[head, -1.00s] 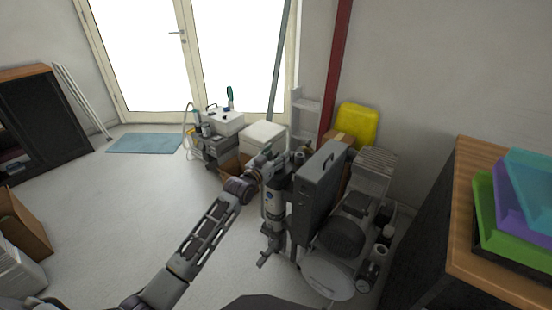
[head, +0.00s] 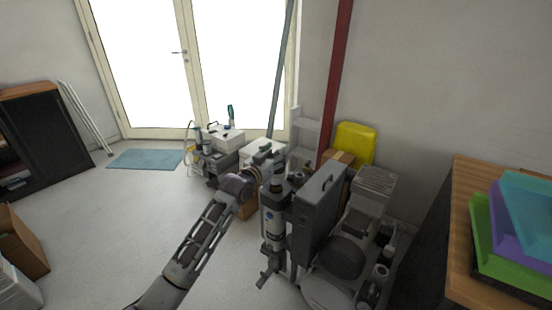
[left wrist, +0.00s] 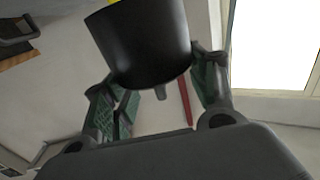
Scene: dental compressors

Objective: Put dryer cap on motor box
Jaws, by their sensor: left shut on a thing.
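The dryer cap (left wrist: 140,45) is a black cylinder that fills the top middle of the left wrist view. My left gripper (left wrist: 158,85) is shut on it, with one green-padded finger on each side. In the head view my left gripper (head: 277,158) is above the top end of the white dryer cylinder (head: 273,222), to the left of the grey motor box (head: 318,212). The box stands upright, with a handle on its top. I cannot make out the cap clearly in the head view. My right gripper is not in view.
The compressor (head: 345,257) stands just right of the motor box. A yellow case (head: 355,143) is behind it. A wooden-topped cabinet with coloured trays (head: 510,235) is at the right. The floor at the left (head: 110,220) is mostly clear.

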